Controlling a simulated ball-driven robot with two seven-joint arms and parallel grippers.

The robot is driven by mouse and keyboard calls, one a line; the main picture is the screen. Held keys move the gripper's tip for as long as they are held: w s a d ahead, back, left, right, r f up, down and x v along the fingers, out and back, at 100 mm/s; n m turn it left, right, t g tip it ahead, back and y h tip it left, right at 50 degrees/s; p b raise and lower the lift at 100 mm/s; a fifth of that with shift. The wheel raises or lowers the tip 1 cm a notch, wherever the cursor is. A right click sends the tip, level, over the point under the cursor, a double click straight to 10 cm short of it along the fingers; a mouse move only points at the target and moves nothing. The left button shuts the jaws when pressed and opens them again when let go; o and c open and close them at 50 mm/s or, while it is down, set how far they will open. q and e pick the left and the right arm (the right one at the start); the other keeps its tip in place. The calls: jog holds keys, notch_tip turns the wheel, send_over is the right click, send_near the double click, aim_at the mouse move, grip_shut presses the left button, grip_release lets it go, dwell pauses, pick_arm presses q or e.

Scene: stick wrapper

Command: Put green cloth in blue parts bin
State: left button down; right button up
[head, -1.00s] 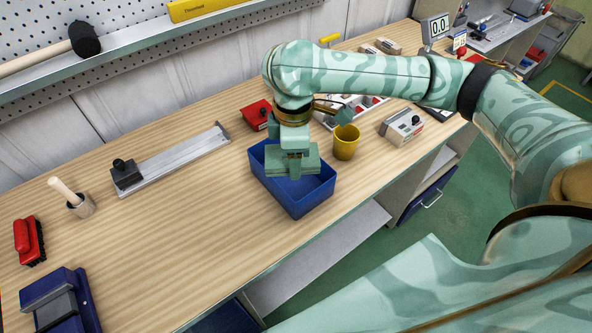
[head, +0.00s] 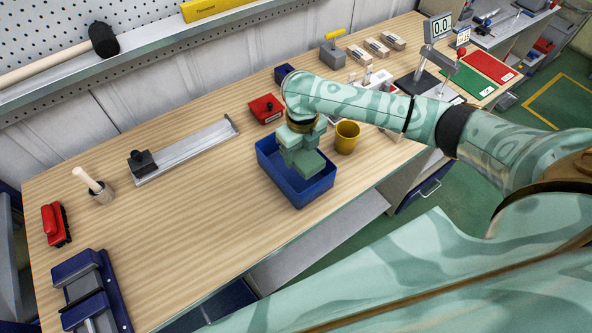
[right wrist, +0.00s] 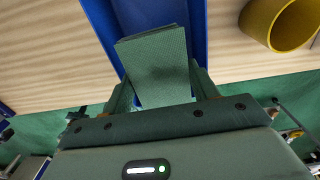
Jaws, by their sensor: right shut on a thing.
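The blue parts bin (head: 313,194) stands on the wooden bench, open at the top. My right gripper (head: 302,156) points down at the bin's opening, and its lower end overlaps the inside of the bin. It is shut on the green cloth (right wrist: 155,60), a folded pad between the two fingers in the right wrist view. The cloth also shows in the head view (head: 309,165), within the bin's outline. I cannot tell whether it touches the bin floor. The blue bin wall (right wrist: 103,25) shows behind the cloth in the wrist view. My left gripper is out of view.
A yellow cup (head: 347,138) stands close to the right of the bin. A red box (head: 266,109) is behind it. A metal rail (head: 190,150) lies to the left. The bench (head: 190,225) is clear left of and in front of the bin.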

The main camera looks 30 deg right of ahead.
aim_at(300, 180)
notch_tip(300, 180, down, 10)
jog(key=b, duration=0.2)
jog(key=shift+r+b, duration=0.1)
jog(key=shift+b, duration=0.25)
jog(key=o, duration=0.9)
jog(key=shift+o, duration=0.2)
notch_tip(300, 180, up, 12)
jog(key=p, duration=0.3)
jog(key=shift+r+p, duration=0.1)
jog(key=shift+p, duration=0.2)
